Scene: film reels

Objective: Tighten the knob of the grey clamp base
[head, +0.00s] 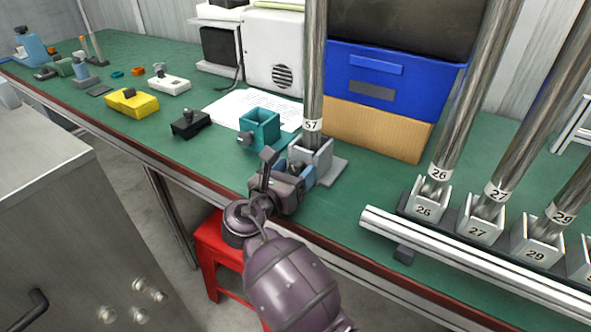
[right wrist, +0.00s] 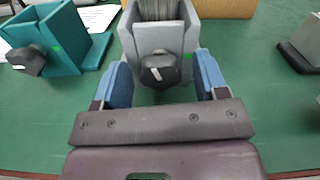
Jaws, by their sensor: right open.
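The grey clamp base (head: 325,153) stands on the green table with a metal pole (head: 313,70) labelled 57 upright in it. In the right wrist view the grey clamp base (right wrist: 187,38) faces me, and its black knob (right wrist: 160,70) is on the near side. My right gripper (head: 290,178) is at the front of the base. In the right wrist view my right gripper (right wrist: 163,82) is open, with one blue fingertip on each side of the knob. Gaps show between the fingertips and the knob. My left gripper is not in view.
A teal clamp base (head: 262,128) with a black knob stands left of the grey one. A blue bin (head: 390,85) is behind. Poles in numbered holders (head: 480,225) and a metal rail (head: 470,262) are at the right. A red stool (head: 212,258) is below the table edge.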

